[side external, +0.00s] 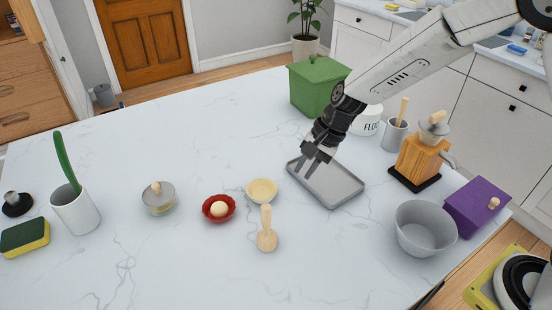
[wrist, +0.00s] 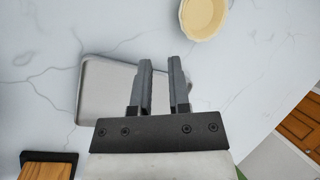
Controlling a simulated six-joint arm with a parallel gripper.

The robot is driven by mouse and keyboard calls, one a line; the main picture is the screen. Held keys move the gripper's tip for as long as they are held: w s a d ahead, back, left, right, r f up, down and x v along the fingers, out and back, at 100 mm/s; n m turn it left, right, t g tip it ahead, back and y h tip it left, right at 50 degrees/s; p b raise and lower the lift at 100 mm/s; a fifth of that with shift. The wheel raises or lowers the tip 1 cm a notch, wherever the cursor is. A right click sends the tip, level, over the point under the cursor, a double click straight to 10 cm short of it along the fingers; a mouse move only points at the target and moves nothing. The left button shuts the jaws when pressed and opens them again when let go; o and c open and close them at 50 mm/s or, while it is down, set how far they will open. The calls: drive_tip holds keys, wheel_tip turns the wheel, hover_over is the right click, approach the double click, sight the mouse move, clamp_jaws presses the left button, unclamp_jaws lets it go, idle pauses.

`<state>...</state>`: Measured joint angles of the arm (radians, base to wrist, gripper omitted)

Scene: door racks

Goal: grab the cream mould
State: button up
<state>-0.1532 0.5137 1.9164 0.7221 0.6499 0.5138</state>
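The cream mould (side external: 262,191) is a small, shallow round dish with a fluted rim. It sits on the white marble counter in the middle of the side view, between a red bowl and a grey tray. In the wrist view the cream mould (wrist: 203,16) is at the top edge, partly cut off, ahead and to the right of my fingers. My gripper (side external: 318,158) is above the far left part of the grey tray, apart from the mould. In the wrist view my gripper's fingers (wrist: 162,75) are apart with nothing between them.
The grey tray (side external: 340,192) lies under my gripper. A red bowl (side external: 212,214) with a pale ball is left of the mould. A wooden pestle-like tool (side external: 267,240) stands just in front. A green box (side external: 312,88) is behind my gripper. The counter behind the mould is clear.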

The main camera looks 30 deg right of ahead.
sight(274, 194)
drive_tip(key=shift+w+a+f+m+y, duration=0.1)
drive_tip(key=shift+w+a+m+y, duration=0.4)
drive_tip(key=shift+w+a, duration=0.5)
drive_tip(key=shift+x, duration=1.3)
drive_tip(key=shift+s+a, duration=0.1)
drive_tip(key=shift+s, duration=0.05)
drive_tip(key=shift+x, duration=2.6)
clamp_jaws()
